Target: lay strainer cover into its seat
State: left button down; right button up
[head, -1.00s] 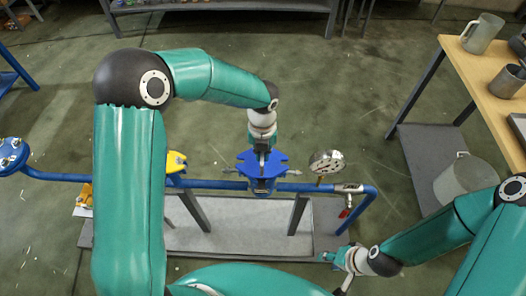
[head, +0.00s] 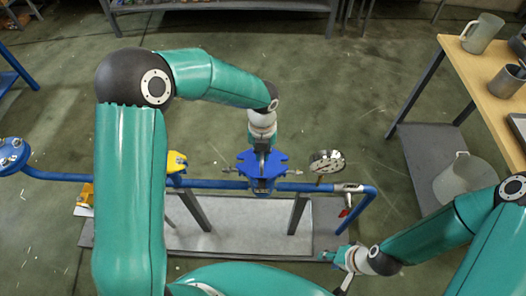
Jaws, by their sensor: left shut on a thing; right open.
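The blue strainer cover (head: 277,162) is a lobed plate above the blue strainer body (head: 262,186) on the pipe run. My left gripper (head: 262,150) points down over the strainer and is shut on the cover. The cover hides the seat, so I cannot tell whether it touches it or hovers just above. My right gripper (head: 332,255) is open and empty, low at the right, apart from the strainer.
A blue pipe (head: 215,184) runs across a grey stand. A pressure gauge (head: 326,162) stands right of the strainer, and a yellow fitting (head: 176,162) is on the left. A wooden bench (head: 483,75) with metal jugs is at the right, above a bucket (head: 465,178).

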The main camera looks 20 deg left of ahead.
pick_arm(q)
jog(key=shift+f+b, duration=0.4)
jog(key=shift+f, duration=0.35)
dwell(0.5)
jog(key=c, duration=1.3)
grip_release()
jog(key=shift+o, duration=0.7)
notch_tip(320, 180, up, 12)
